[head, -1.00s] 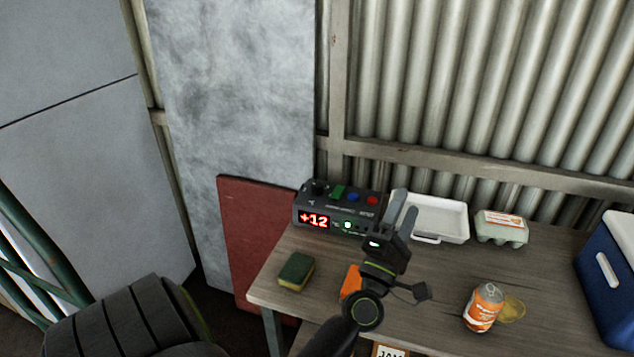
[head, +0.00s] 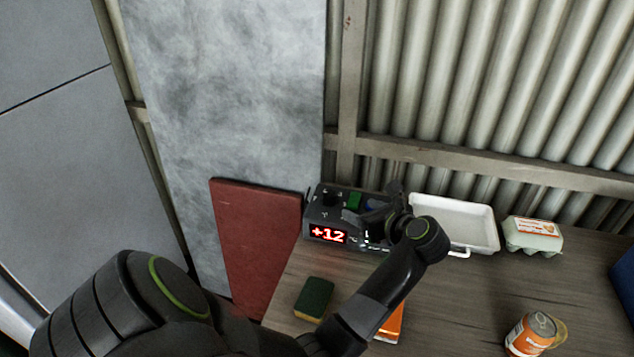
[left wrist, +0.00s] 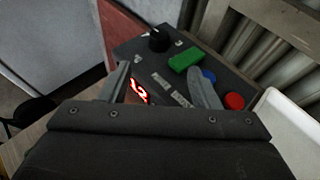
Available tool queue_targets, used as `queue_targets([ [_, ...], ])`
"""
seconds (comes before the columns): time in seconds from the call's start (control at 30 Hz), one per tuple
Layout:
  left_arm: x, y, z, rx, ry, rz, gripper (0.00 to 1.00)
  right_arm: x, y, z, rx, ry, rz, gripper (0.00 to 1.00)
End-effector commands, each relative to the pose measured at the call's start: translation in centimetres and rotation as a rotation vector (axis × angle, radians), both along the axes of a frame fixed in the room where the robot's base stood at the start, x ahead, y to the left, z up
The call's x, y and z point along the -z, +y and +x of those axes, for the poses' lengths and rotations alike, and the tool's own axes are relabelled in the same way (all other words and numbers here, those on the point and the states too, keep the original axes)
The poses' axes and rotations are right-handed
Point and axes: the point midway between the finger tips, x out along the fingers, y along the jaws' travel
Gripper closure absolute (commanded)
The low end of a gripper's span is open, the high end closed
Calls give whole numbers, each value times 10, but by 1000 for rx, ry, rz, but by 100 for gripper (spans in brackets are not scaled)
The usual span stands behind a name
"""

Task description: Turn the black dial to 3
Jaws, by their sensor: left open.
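The black dial (left wrist: 159,41) stands at the far left of the top of a dark control box (left wrist: 215,105) in the left wrist view. A small pale mark shows on the dial; the markings around it are too small to read surely. In the head view the dial (head: 331,196) is at the box's back left. My right gripper is not in view.
Beside the dial are a green switch (left wrist: 185,60), a blue button (left wrist: 209,76) and a red button (left wrist: 234,101). A white tray (head: 455,208) stands right of the box, with an egg carton (head: 532,235) beyond. A sponge (head: 314,298) and a can (head: 530,335) are on the bench.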

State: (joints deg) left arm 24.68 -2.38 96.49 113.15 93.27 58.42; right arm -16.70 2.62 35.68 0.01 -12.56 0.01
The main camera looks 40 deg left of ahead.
Motion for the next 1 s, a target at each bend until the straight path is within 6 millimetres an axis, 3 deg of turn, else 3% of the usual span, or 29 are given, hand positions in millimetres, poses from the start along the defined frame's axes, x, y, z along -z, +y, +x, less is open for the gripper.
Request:
queue_targets([
  [0.1,3,9,3,-2,3,0,44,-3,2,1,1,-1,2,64],
  [0.3,15,42,11,-3,4,5,44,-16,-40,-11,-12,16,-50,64],
  [0.37,21,55,14,-5,5,5,44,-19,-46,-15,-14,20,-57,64],
  [0.7,50,117,33,-2,4,2,44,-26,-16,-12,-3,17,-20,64],
  [1.0,65,147,43,-1,1,0,44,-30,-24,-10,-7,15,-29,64],
])
